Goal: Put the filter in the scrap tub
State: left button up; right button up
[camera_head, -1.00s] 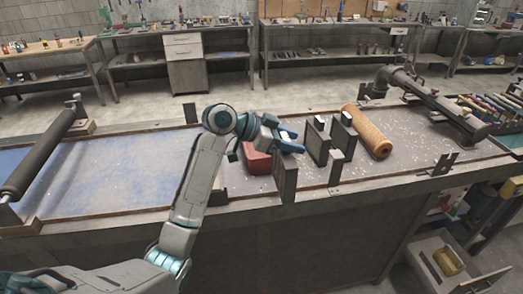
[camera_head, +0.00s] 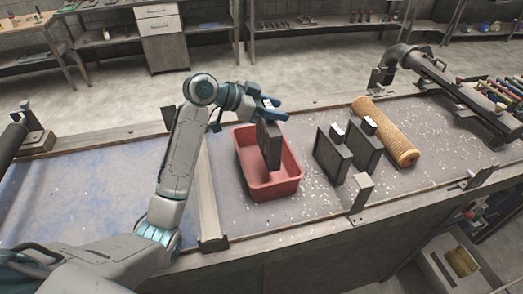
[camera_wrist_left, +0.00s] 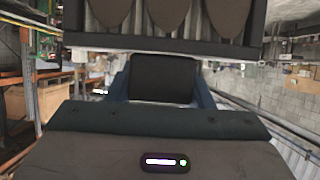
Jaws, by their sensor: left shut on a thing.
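The filter (camera_head: 269,146) is a dark, flat rectangular panel with a block at its top. My left gripper (camera_head: 272,108) is shut on that top end and holds the filter upright. The red scrap tub (camera_head: 272,190) stands on the bench, and the filter hangs over it with its lower part within the tub's outline. I cannot tell whether it touches the tub's floor. In the left wrist view, a dark block (camera_wrist_left: 163,75) sits between the fingers, and the filter's frame and ribbed face (camera_wrist_left: 160,36) fill the top. My right gripper is not in view.
Two similar dark panels (camera_head: 333,155) stand upright right of the tub, with a tan cylindrical roll (camera_head: 385,131) beyond them. A dark pipe (camera_head: 450,90) lies at the far right. A pale bar (camera_head: 207,200) crosses the bench left of the tub. The blue-stained area (camera_head: 90,195) is clear.

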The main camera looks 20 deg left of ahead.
aim_at(266, 122)
pick_arm(q)
jog(key=f, duration=0.1)
jog(key=s+f+p, duration=0.1)
jog(key=d+f, duration=0.1)
jog(key=shift+s+f+p, duration=0.25)
jog(key=shift+f+p, duration=0.05)
jog(key=shift+p, duration=0.1)
jog(key=f, duration=0.1)
jog(key=f+p, duration=0.1)
jog(key=f, duration=0.2)
jog(key=shift+w+a+f+p, duration=0.2)
jog(key=shift+w+a+p, duration=0.1)
jog(key=shift+w, duration=0.1)
jog(key=shift+s+d+f, duration=0.1)
jog(key=shift+f, duration=0.25)
jog(key=shift+s+d, duration=0.1)
jog(key=shift+f, duration=0.25)
jog(key=o, duration=1.4)
jog(key=shift+o, duration=0.2)
jog(key=shift+r, duration=0.1)
